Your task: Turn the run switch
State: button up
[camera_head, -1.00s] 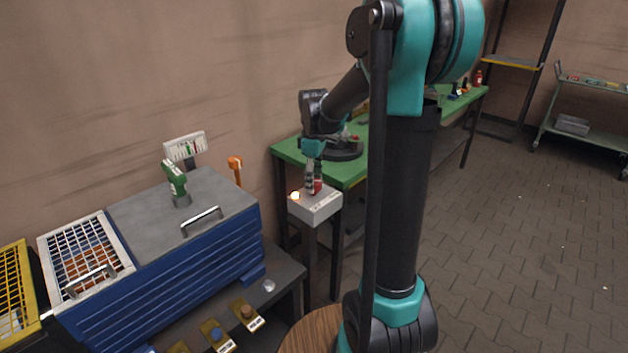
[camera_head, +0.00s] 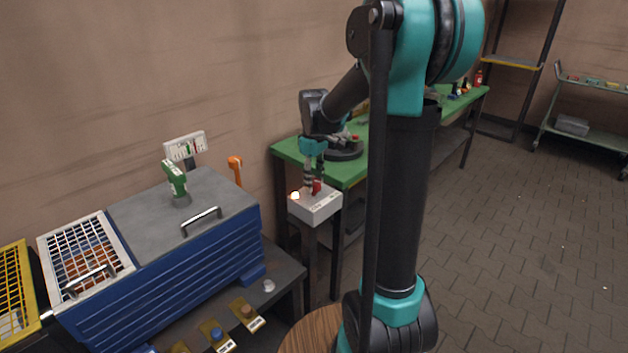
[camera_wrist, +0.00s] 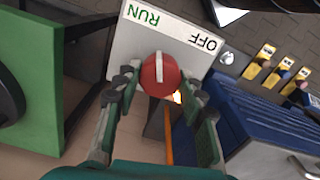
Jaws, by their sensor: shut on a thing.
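The run switch is a red round knob (camera_wrist: 160,78) with a white pointer line, on a white-grey switch box (camera_head: 322,206). Green RUN (camera_wrist: 143,15) and dark OFF (camera_wrist: 203,42) labels are printed on the box and appear upside down in the wrist view. The pointer line points up in that picture, between the two labels and closer to RUN. My gripper (camera_wrist: 160,88) is shut on the knob, one finger on each side. In the head view my gripper (camera_head: 314,184) reaches down onto the box and partly hides the knob.
A lamp (camera_head: 295,196) glows on the box's left side. A green workbench (camera_head: 285,150) stands behind. A blue cabinet (camera_head: 170,285) with a grey lid and handles stands left, with a green handled device (camera_head: 175,178) on top. Open paved floor (camera_head: 520,230) lies right.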

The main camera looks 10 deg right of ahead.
aim_at(314, 181)
jog(key=m, duration=1.2)
jog(key=shift+m, duration=0.3)
dwell(0.4)
jog(key=o, duration=1.2)
jog(key=shift+c, duration=0.2)
notch_tip(314, 181, up, 12)
jog(key=s+d+f+n+t, duration=0.1)
jog(key=s+d+f+t, duration=0.1)
jog(key=s+f, duration=0.8)
jog(key=s+d+f+n+t, duration=0.1)
jog(key=s+f+n+t, duration=0.1)
jog(key=s+f, duration=0.9)
jog(key=shift+s+d+n, duration=0.3)
jog(key=shift+s+d, duration=0.1)
jog(key=shift+s, duration=0.05)
